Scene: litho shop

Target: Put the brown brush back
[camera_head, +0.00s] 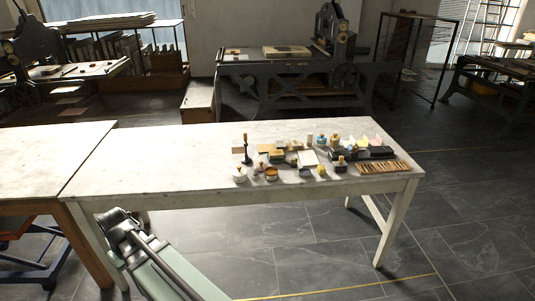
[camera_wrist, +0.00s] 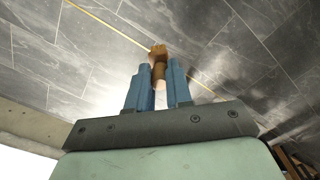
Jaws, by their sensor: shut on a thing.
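In the wrist view, my gripper (camera_wrist: 161,72) has its two blue fingers closed around a small brown thing, which looks like the brown brush (camera_wrist: 157,52). Its brown top sticks out past the fingertips and a paler part shows between the fingers. It is held over the grey tiled floor, touching nothing else that I can see. In the head view my arm is at the lower left, beside the white table's front edge; the fingers and the brush cannot be made out there.
The white table (camera_head: 180,165) carries an upright brown-handled tool (camera_head: 246,148), a pale pot (camera_head: 240,175), small jars, blocks and a slatted wooden rack (camera_head: 384,167), clustered on its right half. Its left half is bare. Another table (camera_head: 40,150) adjoins at left. Presses stand behind.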

